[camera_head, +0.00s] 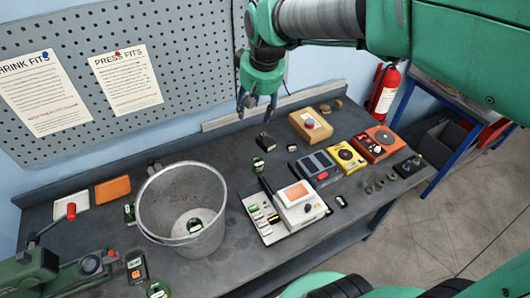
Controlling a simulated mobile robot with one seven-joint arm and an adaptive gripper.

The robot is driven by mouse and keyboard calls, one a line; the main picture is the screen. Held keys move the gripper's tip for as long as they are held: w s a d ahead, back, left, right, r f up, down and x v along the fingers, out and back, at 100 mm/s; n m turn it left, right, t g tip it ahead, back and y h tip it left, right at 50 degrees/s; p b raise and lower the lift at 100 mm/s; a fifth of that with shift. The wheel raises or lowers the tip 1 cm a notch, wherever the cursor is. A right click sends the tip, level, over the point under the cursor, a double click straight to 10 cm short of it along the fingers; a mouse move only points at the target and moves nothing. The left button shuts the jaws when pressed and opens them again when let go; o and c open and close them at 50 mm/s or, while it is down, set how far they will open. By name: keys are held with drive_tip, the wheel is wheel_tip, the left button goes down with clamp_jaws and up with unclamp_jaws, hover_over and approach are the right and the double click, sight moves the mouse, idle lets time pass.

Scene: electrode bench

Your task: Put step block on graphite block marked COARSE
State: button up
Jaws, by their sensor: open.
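My gripper (256,108) hangs open, fingers down, over the back of the bench near the pegboard. Nothing shows between its fingers. A small dark block (265,141) lies on the bench below and slightly right of the fingertips, apart from them; its shape is too small to tell whether it is the step block. A dark piece with a pale and green marking (258,165) sits just in front of it. A dark block with an orange label (136,267) stands at the front left. No marking COARSE is readable, so I cannot tell which block bears it.
A clear bucket (151,228) stands left of centre with a small labelled piece (194,225) inside. A white device (299,207), a yellow meter (345,158), an orange meter (377,144) and a wooden box (312,124) crowd the right. A green vise-like tool (45,268) is front left.

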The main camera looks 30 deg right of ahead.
drive_tip(key=s+a, duration=0.3)
drive_tip(key=s, duration=0.7)
drive_tip(key=s+a+r+t, duration=0.1)
drive_tip(key=s+a, duration=0.2)
drive_tip(key=s, duration=0.8)
drive_tip(key=shift+s+t, duration=0.3)
wheel_tip(320, 180, down, 5)
drive_tip(key=b, duration=0.5)
drive_tip(key=shift+f+b, duration=0.2)
drive_tip(key=shift+b, duration=0.15)
